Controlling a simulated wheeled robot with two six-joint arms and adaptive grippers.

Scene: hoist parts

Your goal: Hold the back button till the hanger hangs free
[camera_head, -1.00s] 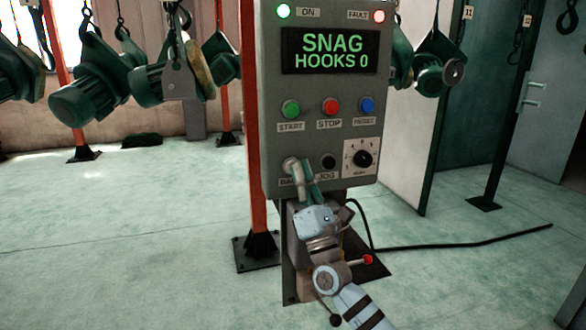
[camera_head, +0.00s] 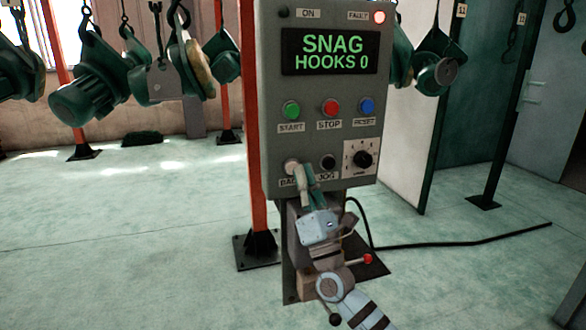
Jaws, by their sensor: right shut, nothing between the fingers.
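The grey control box (camera_head: 272,110) faces me, with a screen (camera_head: 330,52) reading "SNAG HOOKS 0". The pale back button (camera_head: 291,167) is at its lower left, above a partly covered label. My right gripper (camera_head: 304,170) is shut and empty. Its fingertips are just right of the back button and overlap its edge; I cannot tell whether they touch it. The red fault lamp (camera_head: 379,17) is lit; the on lamp (camera_head: 283,13) is dark. Several green hoists (camera_head: 90,90) hang from hooks at the back; which one is the hanger I cannot tell. My left gripper is out of view.
Start (camera_head: 291,109), stop (camera_head: 330,106) and reset (camera_head: 367,106) buttons sit above a black jog button (camera_head: 327,162) and a dial (camera_head: 362,159). An orange post (camera_head: 252,150) stands left of the box. A black cable (camera_head: 460,241) crosses the floor at right.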

